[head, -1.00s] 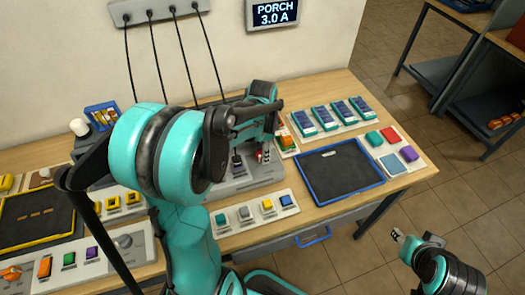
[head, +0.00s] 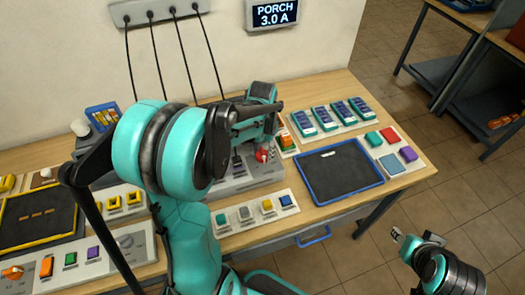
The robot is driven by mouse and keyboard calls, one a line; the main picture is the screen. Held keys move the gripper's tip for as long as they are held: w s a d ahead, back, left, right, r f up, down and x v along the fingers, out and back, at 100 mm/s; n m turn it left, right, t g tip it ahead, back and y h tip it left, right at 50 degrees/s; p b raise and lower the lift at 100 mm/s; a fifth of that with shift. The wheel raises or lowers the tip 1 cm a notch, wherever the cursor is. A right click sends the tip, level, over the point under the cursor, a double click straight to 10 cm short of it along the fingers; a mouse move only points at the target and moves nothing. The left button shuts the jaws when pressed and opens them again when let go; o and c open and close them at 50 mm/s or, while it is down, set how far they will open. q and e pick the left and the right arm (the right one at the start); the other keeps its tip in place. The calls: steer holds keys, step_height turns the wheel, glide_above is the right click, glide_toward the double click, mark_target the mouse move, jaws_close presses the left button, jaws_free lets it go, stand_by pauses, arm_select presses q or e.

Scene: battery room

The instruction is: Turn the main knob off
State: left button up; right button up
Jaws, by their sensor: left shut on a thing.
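The red knob (head: 264,156), which I take as the main knob, is on a grey panel (head: 240,180) at the back middle of the bench. My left gripper (head: 262,143) comes down over it, its fingers shut on the knob and partly hidden by my own wrist. A dark switch lever (head: 237,165) stands on the same panel, left of the knob. My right gripper (head: 397,235) is low at the right, over the floor and away from the bench. Its finger opening is too small to tell.
A strip of coloured blocks (head: 256,211) lies in front of the panel. A blue-rimmed dark tray (head: 341,202) is to the right, with blue-topped modules (head: 326,117) behind it. A wall display (head: 272,13) reads "PORCH 3.0 A". Cables hang behind my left arm.

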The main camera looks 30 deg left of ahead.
mark_target(262, 152)
arm_select(q)
steer(key=n, duration=0.5)
steer(key=shift+n, duration=2.4)
steer(key=o, duration=1.2)
step_height(262, 152, up, 12)
